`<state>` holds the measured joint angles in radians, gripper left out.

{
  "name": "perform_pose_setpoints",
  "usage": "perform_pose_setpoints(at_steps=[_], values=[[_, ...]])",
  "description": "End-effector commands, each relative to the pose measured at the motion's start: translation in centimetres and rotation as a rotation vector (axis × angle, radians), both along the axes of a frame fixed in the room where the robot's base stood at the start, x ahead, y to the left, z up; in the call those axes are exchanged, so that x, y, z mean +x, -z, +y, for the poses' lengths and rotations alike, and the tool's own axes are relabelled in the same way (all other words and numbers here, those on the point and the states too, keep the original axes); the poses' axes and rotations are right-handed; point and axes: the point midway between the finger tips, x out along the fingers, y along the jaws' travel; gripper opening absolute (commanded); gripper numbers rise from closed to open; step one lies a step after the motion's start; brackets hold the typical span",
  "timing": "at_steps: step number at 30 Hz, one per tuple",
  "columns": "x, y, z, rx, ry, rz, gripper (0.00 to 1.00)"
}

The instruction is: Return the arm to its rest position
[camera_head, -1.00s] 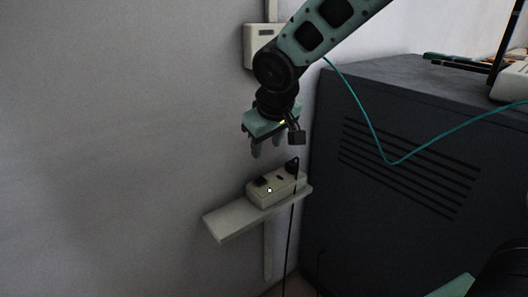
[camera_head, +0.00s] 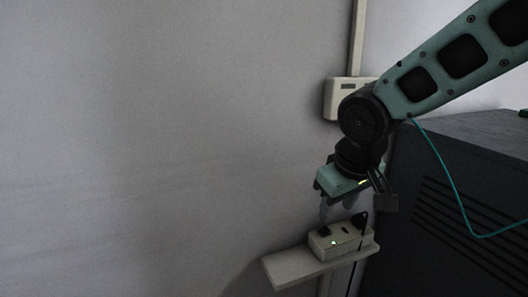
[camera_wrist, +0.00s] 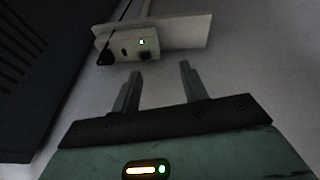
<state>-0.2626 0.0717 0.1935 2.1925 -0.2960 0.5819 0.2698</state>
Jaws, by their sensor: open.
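My gripper (camera_head: 338,211) is in the head view right of centre, pointing down, above a small socket box on a shelf. In the wrist view its two fingers (camera_wrist: 158,82) stand apart with nothing between them. The socket box (camera_head: 327,247) has a lit white spot and a black plug (camera_head: 360,222) with a black cable running down. The box also shows in the wrist view (camera_wrist: 170,40), beyond the fingertips and apart from them. My arm reaches in from the upper right.
The pale shelf (camera_head: 286,271) is fixed to the grey wall (camera_head: 150,140). A white wall box (camera_head: 336,101) sits behind my arm. A dark vented cabinet (camera_head: 415,255) stands at right, with a teal cable (camera_head: 449,180) across it. The left side is open.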

Motion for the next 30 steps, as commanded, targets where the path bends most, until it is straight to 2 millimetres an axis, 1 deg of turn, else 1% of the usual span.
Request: perform_pose_setpoints(at_steps=[1, 2, 3, 5, 6, 10, 12, 14, 15, 23, 26, 30], values=[[-2.6, 0.7, 1.0, 0.004, -0.035, 0.039, 0.44], [-4.2, 1.2, 1.5, 0.007, -0.057, 0.064, 0.44], [-6.4, 1.8, 2.1, 0.009, -0.085, 0.100, 0.44], [-9.5, 2.6, 2.7, 0.011, -0.123, 0.149, 0.44], [-11.4, 3.1, 3.0, 0.011, -0.149, 0.178, 0.44], [-17.1, 4.6, 3.3, 0.007, -0.216, 0.269, 0.44], [-19.9, 5.4, 3.2, 0.004, -0.250, 0.312, 0.44], [-22.3, 6.0, 2.9, -0.002, -0.279, 0.347, 0.44], [-21.8, 3.9, 3.0, 0.003, -0.272, 0.342, 0.44], [-21.6, -1.7, 3.0, 0.002, -0.269, 0.340, 0.44], [-21.5, -4.6, 3.0, 0.002, -0.268, 0.340, 0.44], [-21.5, -9.1, 3.1, 0.002, -0.268, 0.339, 0.44]])
